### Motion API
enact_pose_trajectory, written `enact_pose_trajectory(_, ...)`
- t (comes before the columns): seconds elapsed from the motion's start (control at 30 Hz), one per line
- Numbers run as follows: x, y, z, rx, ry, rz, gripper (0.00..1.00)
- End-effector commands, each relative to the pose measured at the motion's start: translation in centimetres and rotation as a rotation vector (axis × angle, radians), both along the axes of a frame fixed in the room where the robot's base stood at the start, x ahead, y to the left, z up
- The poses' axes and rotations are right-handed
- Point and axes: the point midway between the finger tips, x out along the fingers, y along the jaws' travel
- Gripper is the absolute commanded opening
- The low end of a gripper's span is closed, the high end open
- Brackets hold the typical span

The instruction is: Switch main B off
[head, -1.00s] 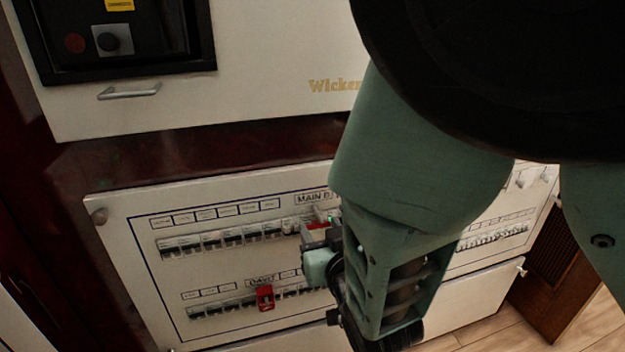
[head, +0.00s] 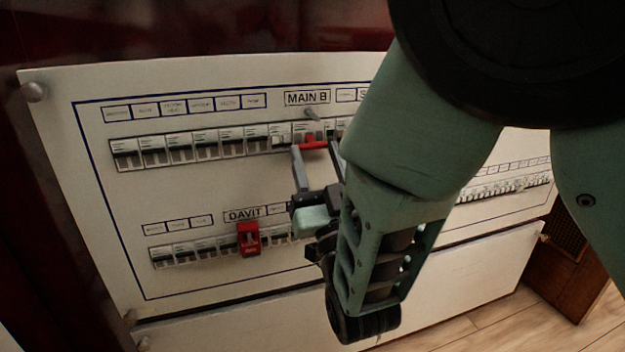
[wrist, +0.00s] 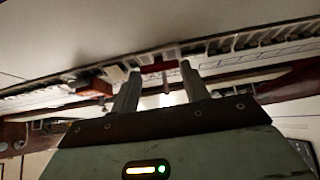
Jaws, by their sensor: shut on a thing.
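Main B's red switch bar (head: 314,145) shows under the "MAIN B" label (head: 307,97) in the upper breaker row of the white panel. My gripper (head: 315,149) reaches up to it from below, one finger at each end of the bar, and is shut on it. In the wrist view a red part (wrist: 158,68) shows between the two fingertips (wrist: 159,70), dark and small. My arm hides the upper row to the right of main B. The exact tilt of the switch is hard to tell.
A red davit switch (head: 248,239) sits in the lower row, left of and below my gripper. White breakers (head: 180,147) line the upper row to the left.

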Motion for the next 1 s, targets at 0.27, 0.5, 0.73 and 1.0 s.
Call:
enact_pose_trajectory(0.27, 0.25, 0.03, -0.80, 0.022, -0.078, -0.001, 0.23)
enact_pose_trajectory(0.5, 0.30, 0.07, -0.63, 0.027, -0.098, -0.001, 0.23)
enact_pose_trajectory(0.73, 0.32, 0.07, -0.59, 0.026, -0.099, 0.000, 0.23)
enact_pose_trajectory(1.0, 0.33, 0.08, -0.57, 0.027, -0.098, -0.001, 0.67)
